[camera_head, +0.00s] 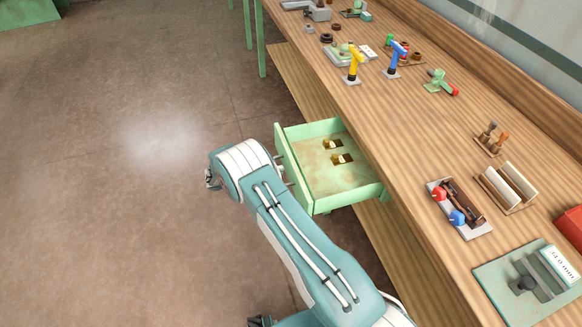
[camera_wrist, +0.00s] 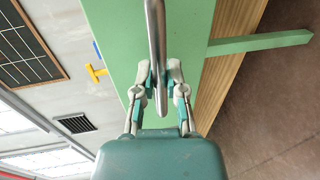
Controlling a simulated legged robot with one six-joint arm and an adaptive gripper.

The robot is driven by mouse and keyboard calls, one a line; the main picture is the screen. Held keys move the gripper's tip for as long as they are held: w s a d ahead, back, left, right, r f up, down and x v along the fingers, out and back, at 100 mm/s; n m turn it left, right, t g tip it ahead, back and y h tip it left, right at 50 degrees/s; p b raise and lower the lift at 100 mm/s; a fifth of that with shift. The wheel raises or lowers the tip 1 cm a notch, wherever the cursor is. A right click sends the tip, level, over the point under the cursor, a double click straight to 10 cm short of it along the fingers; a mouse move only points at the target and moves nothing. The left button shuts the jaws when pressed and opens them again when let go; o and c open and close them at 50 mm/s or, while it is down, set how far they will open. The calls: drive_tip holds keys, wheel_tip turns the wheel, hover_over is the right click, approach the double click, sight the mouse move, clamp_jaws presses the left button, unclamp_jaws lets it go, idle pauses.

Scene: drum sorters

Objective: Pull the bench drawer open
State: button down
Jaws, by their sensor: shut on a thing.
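The green bench drawer (camera_head: 342,201) stands pulled out from under the wooden bench in the head view, its inside showing. Two small yellowish pieces (camera_head: 342,158) lie in dark recesses on its floor. In the wrist view, the green drawer front (camera_wrist: 115,45) fills the middle. Its metal bar handle (camera_wrist: 154,35) runs down between my fingers. My gripper (camera_wrist: 159,88) is shut on this handle, a finger on each side. In the head view, my arm hides most of my gripper and the handle.
The bench top (camera_head: 415,140) carries a yellow tool (camera_head: 354,63), a blue tool (camera_head: 394,58), a block with red and blue parts (camera_head: 458,208) and a grey-green fixture (camera_head: 535,285). The floor (camera_head: 120,220) left of the drawer is clear. Green bench legs (camera_head: 261,45) stand behind.

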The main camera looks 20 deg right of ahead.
drive_tip(key=shift+s+a+f, duration=0.15)
drive_tip(key=shift+a+f, duration=0.15)
drive_tip(key=shift+a, duration=1.5)
drive_tip(key=c, duration=0.7)
unclamp_jaws()
drive_tip(key=shift+d, duration=0.3)
drive_tip(key=a+r, duration=0.1)
drive_tip(key=a, duration=0.6)
drive_tip(key=a+r, duration=0.1)
drive_tip(key=a, duration=0.3)
drive_tip(key=shift+s+a+r, duration=0.1)
drive_tip(key=shift+a+r, duration=0.1)
drive_tip(key=shift+r, duration=0.1)
